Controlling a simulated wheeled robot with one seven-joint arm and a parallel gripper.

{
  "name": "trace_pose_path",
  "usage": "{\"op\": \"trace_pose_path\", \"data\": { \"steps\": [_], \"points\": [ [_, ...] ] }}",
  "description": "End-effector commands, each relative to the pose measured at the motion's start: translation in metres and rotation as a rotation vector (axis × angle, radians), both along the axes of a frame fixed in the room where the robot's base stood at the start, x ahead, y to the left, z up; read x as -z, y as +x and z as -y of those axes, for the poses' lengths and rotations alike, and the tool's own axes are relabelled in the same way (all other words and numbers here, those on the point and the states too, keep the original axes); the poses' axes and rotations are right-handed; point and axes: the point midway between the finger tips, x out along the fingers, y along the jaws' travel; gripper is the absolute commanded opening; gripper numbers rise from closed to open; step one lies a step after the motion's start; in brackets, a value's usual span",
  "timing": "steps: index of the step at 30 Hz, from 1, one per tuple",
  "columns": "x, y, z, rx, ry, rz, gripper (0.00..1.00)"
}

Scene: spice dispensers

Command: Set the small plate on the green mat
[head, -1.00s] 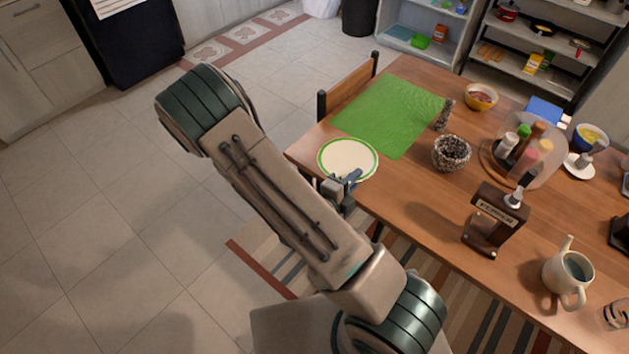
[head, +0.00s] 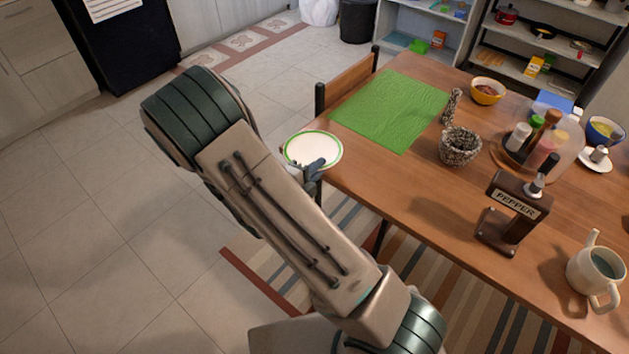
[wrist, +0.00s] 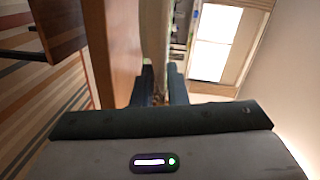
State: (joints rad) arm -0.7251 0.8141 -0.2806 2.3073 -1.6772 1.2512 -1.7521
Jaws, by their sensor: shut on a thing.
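The small plate (head: 306,147) is white with a green rim. In the head view my gripper (head: 318,168) is shut on its near right edge. The plate is at the left end of the table, partly out past the table's edge, and looks held up; its exact height is hard to tell. The green mat (head: 392,110) lies flat and bare on the table, to the right of and beyond the plate. In the wrist view the plate (wrist: 154,40) shows edge-on as a pale band between my gripper's fingers (wrist: 158,88).
On the wooden table (head: 410,185) a speckled bowl (head: 460,148) and a matching tall piece (head: 452,106) stand right of the mat. A pepper dispenser (head: 512,212), a round spice holder (head: 540,140) and a white pitcher (head: 595,272) stand further right. A chair (head: 350,85) stands against the left edge.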

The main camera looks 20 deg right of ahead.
Motion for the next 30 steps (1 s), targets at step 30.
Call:
{"op": "trace_pose_path", "data": {
  "steps": [30],
  "points": [
    [0.045, 0.006, -0.005, 0.0, 0.0, 0.0, 0.35]
  ]
}}
